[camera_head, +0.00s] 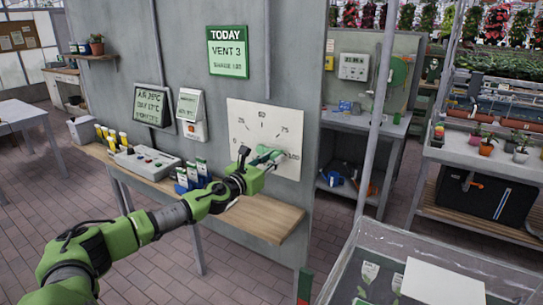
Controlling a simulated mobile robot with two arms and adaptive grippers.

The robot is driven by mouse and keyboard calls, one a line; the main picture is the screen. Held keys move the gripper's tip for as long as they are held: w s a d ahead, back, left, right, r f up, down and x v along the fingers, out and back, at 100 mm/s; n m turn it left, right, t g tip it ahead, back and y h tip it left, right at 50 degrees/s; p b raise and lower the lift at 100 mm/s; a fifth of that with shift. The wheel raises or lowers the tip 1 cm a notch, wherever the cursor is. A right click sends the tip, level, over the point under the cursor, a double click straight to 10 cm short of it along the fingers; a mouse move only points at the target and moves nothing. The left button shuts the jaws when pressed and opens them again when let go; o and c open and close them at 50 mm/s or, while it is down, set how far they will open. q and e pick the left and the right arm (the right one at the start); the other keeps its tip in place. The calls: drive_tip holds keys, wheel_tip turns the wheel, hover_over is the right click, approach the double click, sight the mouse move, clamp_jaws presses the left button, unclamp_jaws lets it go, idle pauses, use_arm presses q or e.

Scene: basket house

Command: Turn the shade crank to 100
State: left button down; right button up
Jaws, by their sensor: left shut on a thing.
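The shade crank's white dial panel (240,112) is on the grey wall, above a wooden shelf. Its scale marks read 50 at the top, 75 at upper right and 100 at the right. My left gripper (262,157) is in front of the dial's lower middle, shut on the crank. A pale green part (265,151) shows at the fingers, reaching right towards the 100 mark. The gripper hides most of the crank and the lower left of the dial, so the exact reading is unclear. My right gripper is not in view.
A green card (228,51) above reads TODAY, VENT 3; its smallest line is hard to read. The wooden shelf (262,217) below the arm holds a control box (147,162) and several blue-and-white packets (192,176). A clear-sided case (400,245) stands at lower right.

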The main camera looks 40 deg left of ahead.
use_arm(q)
drive_tip(key=shift+d+f+m, duration=0.15)
drive_tip(key=shift+f+m, duration=0.55)
drive_tip(key=shift+f, duration=0.05)
drive_tip(key=c, duration=1.8)
unclamp_jaws()
drive_tip(key=shift+r, duration=0.1)
drive_tip(key=shift+s+d, duration=0.2)
drive_tip(key=shift+s, duration=2.8)
drive_tip(key=shift+s+d, duration=0.15)
drive_tip(key=shift+s, duration=2.8)
